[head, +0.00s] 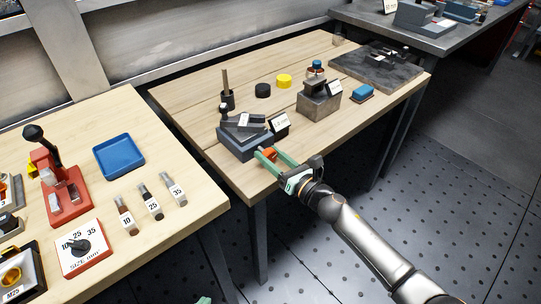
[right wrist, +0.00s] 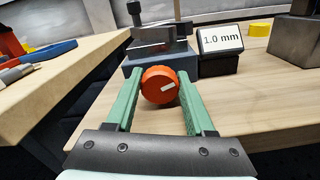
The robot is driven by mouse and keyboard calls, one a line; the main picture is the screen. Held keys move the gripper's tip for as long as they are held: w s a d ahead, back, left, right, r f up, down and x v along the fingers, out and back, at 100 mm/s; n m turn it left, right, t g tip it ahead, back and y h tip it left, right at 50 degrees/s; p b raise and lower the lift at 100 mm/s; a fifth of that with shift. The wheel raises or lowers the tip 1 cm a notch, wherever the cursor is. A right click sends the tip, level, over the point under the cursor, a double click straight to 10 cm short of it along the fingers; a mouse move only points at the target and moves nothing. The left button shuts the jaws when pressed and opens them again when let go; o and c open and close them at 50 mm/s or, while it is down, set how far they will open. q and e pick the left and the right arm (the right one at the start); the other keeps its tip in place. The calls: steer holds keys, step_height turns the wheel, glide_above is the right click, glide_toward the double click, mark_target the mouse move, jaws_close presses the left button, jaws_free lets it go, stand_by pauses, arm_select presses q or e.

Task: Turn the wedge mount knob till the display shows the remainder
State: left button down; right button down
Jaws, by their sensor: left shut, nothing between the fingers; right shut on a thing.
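The wedge mount (head: 238,147) is a blue-grey block with dark plates on top, near the front edge of the wooden table. Its orange-red knob (right wrist: 158,86) has a white mark that points to the right and slightly up. The display (right wrist: 221,39) beside the mount reads 1.0 mm; it also shows in the head view (head: 280,123), too small there to read surely. My right gripper (head: 270,155) has its green fingers on both sides of the knob and is shut on it. Only a green bit of my left gripper (head: 203,300) shows at the bottom edge of the head view.
The left table holds a red press (head: 68,205), a blue tray (head: 118,156) and a size dial (head: 80,250).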

stand_by(0.4)
steer(key=shift+c, duration=1.3)
jaws_free()
steer(key=v, duration=1.2)
steer(key=shift+s+d, duration=0.15)
steer(key=shift+s, duration=0.1)
